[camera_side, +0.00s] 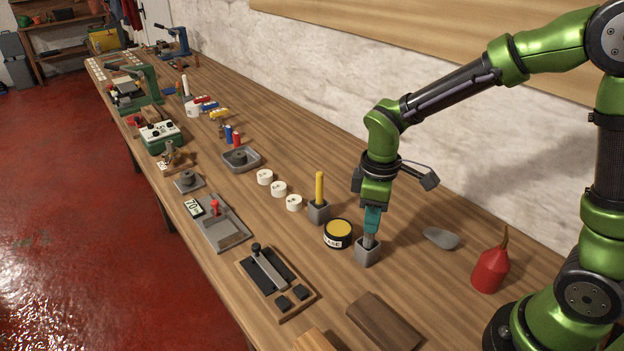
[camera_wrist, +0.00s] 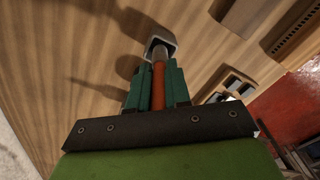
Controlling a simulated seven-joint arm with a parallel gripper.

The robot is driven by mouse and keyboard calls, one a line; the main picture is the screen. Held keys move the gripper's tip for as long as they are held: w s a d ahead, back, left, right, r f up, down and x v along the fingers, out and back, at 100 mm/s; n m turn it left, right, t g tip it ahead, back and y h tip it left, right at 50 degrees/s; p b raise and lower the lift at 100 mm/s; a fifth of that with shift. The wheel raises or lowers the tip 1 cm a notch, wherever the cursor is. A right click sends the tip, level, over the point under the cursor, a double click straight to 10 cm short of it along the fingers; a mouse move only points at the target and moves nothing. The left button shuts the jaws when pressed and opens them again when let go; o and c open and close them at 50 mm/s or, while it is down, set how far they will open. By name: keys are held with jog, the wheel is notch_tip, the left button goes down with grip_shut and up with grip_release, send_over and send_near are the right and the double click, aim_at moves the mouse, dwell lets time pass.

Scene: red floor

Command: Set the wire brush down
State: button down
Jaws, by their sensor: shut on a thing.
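My gripper (camera_side: 371,219) points down with its teal fingers shut on the wire brush, just above a small grey square holder (camera_side: 367,254). In the wrist view, the brush's orange-brown handle (camera_wrist: 158,86) runs between the fingers, and its grey end (camera_wrist: 159,52) reaches to the mouth of the grey holder (camera_wrist: 163,43). In the side view, a grey part of the brush (camera_side: 369,240) shows between the fingertips and the holder. The brush is about upright, with its lower end at or inside the opening; how deep, I cannot tell. The fingers mostly hide the handle in the side view.
A similar grey holder (camera_side: 318,211) with a yellow-handled tool (camera_side: 319,187) stands to the left. A round yellow-topped tin (camera_side: 338,233) is close beside my gripper. A grey stone (camera_side: 441,238) and a red oil can (camera_side: 491,270) lie to the right, a brown block (camera_side: 383,321) in front.

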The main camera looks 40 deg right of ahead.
jog(key=shift+f, duration=1.85)
jog(key=shift+f, duration=0.15)
jog(key=c, duration=1.1)
grip_release()
notch_tip(320, 180, up, 12)
jog(key=shift+r, duration=0.15)
jog(key=shift+s+d+r+m+t+y, duration=0.45)
jog(key=shift+s+r+m+t, duration=0.7)
jog(key=shift+s+m, duration=0.7)
jog(key=shift+s+d+r+m+t+y, duration=0.2)
jog(key=shift+s+d+r+m+t, duration=0.4)
jog(key=shift+s+r+m+t, duration=0.95)
jog(key=shift+s+d+r+m+t+y, duration=0.45)
jog(key=shift+s+m+t, duration=0.45)
jog(key=shift+s+m, duration=1.3)
